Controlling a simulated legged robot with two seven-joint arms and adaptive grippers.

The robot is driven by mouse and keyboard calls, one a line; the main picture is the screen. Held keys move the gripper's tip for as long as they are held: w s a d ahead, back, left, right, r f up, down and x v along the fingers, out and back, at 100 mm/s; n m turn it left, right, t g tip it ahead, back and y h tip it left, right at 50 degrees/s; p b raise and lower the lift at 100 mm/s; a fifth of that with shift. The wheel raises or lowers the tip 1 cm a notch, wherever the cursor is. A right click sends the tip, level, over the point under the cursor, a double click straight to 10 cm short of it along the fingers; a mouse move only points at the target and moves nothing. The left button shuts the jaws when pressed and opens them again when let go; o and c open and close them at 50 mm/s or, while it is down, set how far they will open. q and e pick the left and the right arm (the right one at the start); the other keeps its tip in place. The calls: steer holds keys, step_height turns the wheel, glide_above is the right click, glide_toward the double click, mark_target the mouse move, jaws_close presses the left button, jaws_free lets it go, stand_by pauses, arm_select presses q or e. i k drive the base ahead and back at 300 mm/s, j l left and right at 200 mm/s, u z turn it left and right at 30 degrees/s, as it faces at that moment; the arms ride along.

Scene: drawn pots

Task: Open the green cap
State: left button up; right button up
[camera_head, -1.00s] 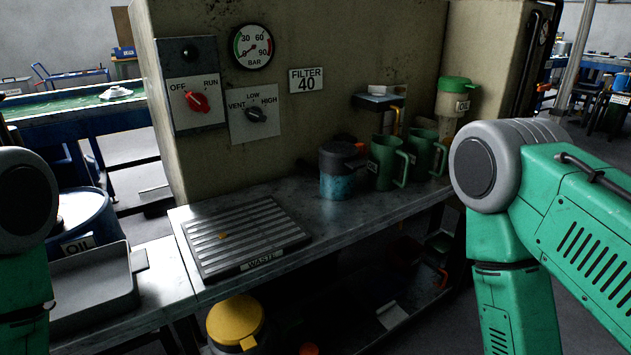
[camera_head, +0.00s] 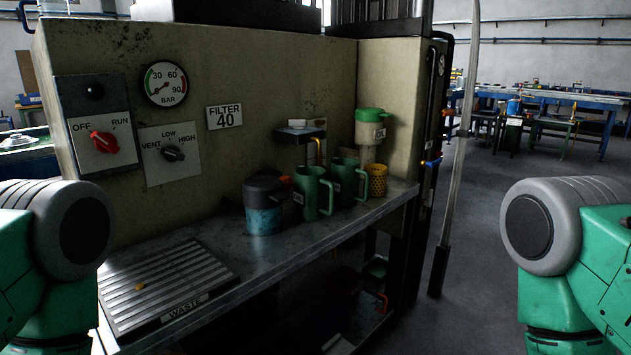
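A container with a green cap (camera_head: 371,115) and a pale body labelled OIL (camera_head: 377,134) is at the right end of the machine panel, above the bench. The cap appears to be on it. Green parts of my two arms show at the left and right edges of the head view. Both grippers are outside the picture, so their state is hidden.
On the metal bench (camera_head: 285,262) stand a blue pot with a dark lid (camera_head: 263,207), two green jugs (camera_head: 312,194) (camera_head: 346,181) and a yellow perforated cup (camera_head: 377,181). A WASTE grate (camera_head: 165,285) lies at left. Open floor (camera_head: 480,220) lies to the right.

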mark_target(372, 114)
steer(key=i+l+u, duration=0.1)
steer(key=u, duration=0.25)
steer(key=l+u, duration=0.15)
steer(key=u, duration=0.2)
steer(key=i+l+u, duration=0.25)
steer(key=l, duration=0.45)
steer(key=l+u, duration=0.2)
steer(key=l, duration=0.55)
steer(key=i+l+u, duration=0.1)
steer(key=l+u, duration=0.15)
steer(key=l, duration=0.5)
